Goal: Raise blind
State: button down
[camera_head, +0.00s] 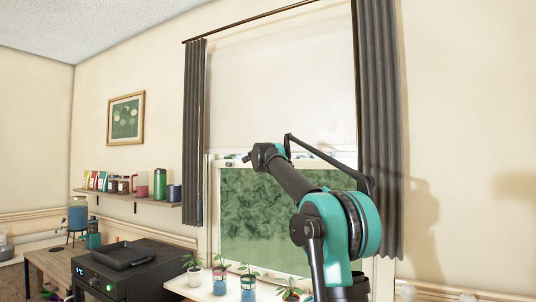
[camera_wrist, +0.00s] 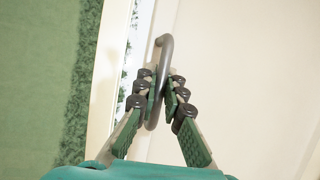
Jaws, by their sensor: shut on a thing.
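The white blind (camera_head: 280,95) covers the upper part of the window, and its lower edge hangs near mid-height. In the wrist view the pale blind (camera_wrist: 235,80) fills the right side. A dark grey curved pull (camera_wrist: 166,44) stands out in front of it. My gripper (camera_wrist: 160,78) is shut on this pull, with a finger on either side and the curved top showing beyond the fingertips. In the head view my gripper (camera_head: 247,158) is at the blind's lower edge, left of centre; the pull is too small to make out there.
Green shows through the lower window pane (camera_head: 260,210). Grey curtains hang at the left (camera_head: 194,130) and right (camera_head: 377,130). Potted plants (camera_head: 220,280) line the surface below the window. A shelf (camera_head: 130,198) with jars and a black machine (camera_head: 130,268) are at left.

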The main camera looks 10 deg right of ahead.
jog(key=c, duration=1.6)
grip_release()
jog(key=v, duration=1.2)
jog(key=shift+a, duration=0.1)
jog(key=s+a+f+n+g+y, duration=0.25)
jog(key=s+f+n, duration=0.25)
jog(key=f, duration=0.7)
jog(key=s+a+f+n+g+y, duration=0.15)
jog(key=s+f+n+y, duration=0.3)
jog(key=f, duration=0.75)
jog(key=s+a+f+n+g+y, duration=0.15)
jog(key=s+f+n, duration=0.35)
jog(key=f, duration=0.7)
jog(key=s+d+f+n+g+h, duration=0.1)
jog(key=s+d+f+g, duration=0.2)
jog(key=s+f, duration=0.7)
jog(key=s+d+f+n+g+h, duration=0.1)
jog(key=s+d+f, duration=0.4)
jog(key=s+f, duration=0.5)
jog(key=s+d+f+n+g+h, duration=0.2)
jog(key=s+d+f+n+g, duration=0.1)
jog(key=s+f, duration=0.7)
jog(key=d+f+g, duration=0.1)
jog(key=g, duration=0.1)
jog(key=shift+d+g, duration=0.2)
jog(key=shift+g, duration=0.15)
